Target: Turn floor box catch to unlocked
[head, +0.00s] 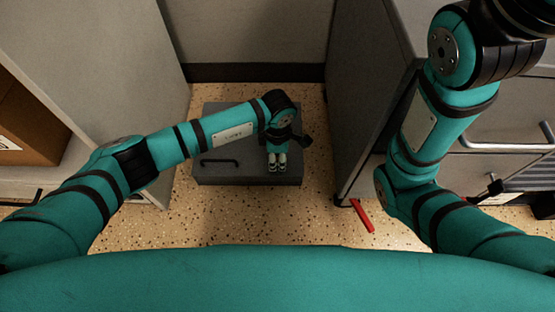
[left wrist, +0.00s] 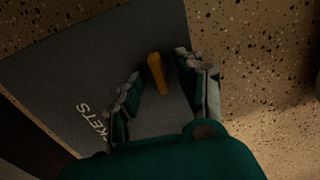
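The floor box (head: 230,178) is a low grey box with a black handle, standing on the speckled floor. In the left wrist view its grey face (left wrist: 60,75) carries pale letters ending in "KETS". An orange catch (left wrist: 157,74) stands out on that face. My left gripper (head: 277,168) points down over the right part of the box. In the left wrist view its fingers (left wrist: 159,63) are spread on either side of the catch, with visible gaps. The catch is hidden by my gripper in the head view.
A grey cabinet (head: 372,80) with drawers stands right of the box, and a pale panel (head: 95,60) stands to the left. A red bar (head: 362,215) lies on the floor near the cabinet. A brown carton (head: 30,125) is at far left. Floor is clear in front of the box.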

